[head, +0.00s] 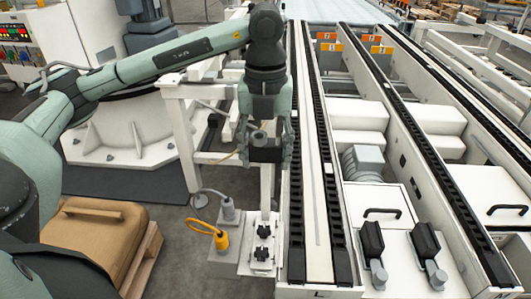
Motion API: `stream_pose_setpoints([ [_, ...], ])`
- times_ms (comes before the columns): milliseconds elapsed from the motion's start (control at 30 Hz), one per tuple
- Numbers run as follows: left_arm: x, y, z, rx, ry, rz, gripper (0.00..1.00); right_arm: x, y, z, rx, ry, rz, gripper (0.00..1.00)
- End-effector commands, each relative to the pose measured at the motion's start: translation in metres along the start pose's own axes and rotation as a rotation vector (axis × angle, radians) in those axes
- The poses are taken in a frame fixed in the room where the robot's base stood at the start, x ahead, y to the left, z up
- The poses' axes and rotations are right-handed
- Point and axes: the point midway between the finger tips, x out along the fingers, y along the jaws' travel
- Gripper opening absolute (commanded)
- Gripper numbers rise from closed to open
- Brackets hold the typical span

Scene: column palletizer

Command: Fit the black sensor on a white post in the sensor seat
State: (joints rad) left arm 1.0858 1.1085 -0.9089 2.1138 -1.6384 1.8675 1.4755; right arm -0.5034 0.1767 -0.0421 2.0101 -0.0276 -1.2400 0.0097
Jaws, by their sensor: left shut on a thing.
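My left gripper (265,152) points down in the middle of the head view and is shut on the black sensor (264,142), which is largely hidden between the fingers. A white post (266,190) shows straight below the fingers, close to upright. Below it is a white bracket plate with black clamp knobs (262,243), which looks like the sensor seat, beside the conveyor's left rail. I cannot tell whether the post's lower end touches the seat or stands above it. My right gripper is not in view.
A yellow connector (221,240) with a looped cable and a grey connector (228,210) stand just left of the seat. The conveyor rail (296,200) runs close on the right. A white frame (185,130) stands behind.

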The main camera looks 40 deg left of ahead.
Motion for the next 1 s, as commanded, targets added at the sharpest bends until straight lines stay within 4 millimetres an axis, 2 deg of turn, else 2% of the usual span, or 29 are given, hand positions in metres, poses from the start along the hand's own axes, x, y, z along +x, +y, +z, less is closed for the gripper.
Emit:
stream_pose_setpoints([
  [1000, 0.0077, -0.0002, 0.0002, 0.000, -0.001, -0.001, 0.00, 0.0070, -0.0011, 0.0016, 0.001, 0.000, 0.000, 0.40],
])
